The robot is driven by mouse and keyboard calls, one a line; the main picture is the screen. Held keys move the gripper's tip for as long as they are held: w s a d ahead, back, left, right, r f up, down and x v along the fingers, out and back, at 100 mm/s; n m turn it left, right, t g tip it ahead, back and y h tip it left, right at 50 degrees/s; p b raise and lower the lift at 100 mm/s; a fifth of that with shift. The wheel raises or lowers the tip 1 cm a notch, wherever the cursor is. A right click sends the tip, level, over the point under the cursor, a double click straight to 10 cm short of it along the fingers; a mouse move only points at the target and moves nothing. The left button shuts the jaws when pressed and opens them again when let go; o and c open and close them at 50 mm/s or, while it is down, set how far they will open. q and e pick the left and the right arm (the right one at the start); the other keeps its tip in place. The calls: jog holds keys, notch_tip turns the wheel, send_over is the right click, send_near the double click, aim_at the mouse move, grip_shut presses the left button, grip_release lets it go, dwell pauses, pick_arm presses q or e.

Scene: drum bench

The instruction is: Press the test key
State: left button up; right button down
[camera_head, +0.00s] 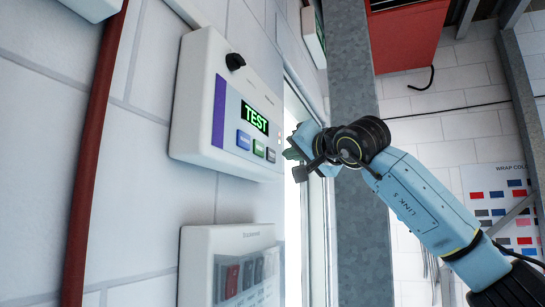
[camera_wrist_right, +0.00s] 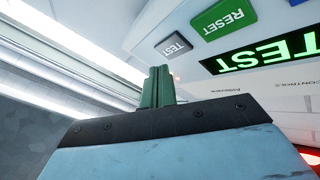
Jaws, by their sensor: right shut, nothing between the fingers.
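A white wall panel (camera_head: 190,130) carries a lit display (camera_head: 254,117) with green letters reading TEST, which also shows in the right wrist view (camera_wrist_right: 268,54). The grey test key (camera_head: 271,155) is the rightmost of the keys below the display; in the right wrist view the test key (camera_wrist_right: 174,46) is labelled TEST. My right gripper (camera_head: 291,152) is just right of this key. Its green fingers (camera_wrist_right: 158,86) are together and empty, with their tips just short of the key in the picture; I see no contact. My left gripper is out of view.
A green RESET key (camera_wrist_right: 223,18) sits beside the test key, and a blue key (camera_head: 243,140) beyond it. A black knob (camera_head: 235,61) is on the panel's upper part. A lower white box (camera_head: 205,265) hangs beneath. A grey metal post (camera_head: 356,90) stands behind my right arm.

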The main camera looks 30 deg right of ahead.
jog(key=s+d, duration=0.3)
jog(key=shift+s+d+b, duration=0.1)
jog(key=shift+s+b, duration=0.2)
jog(key=shift+s, duration=0.1)
dwell(0.4)
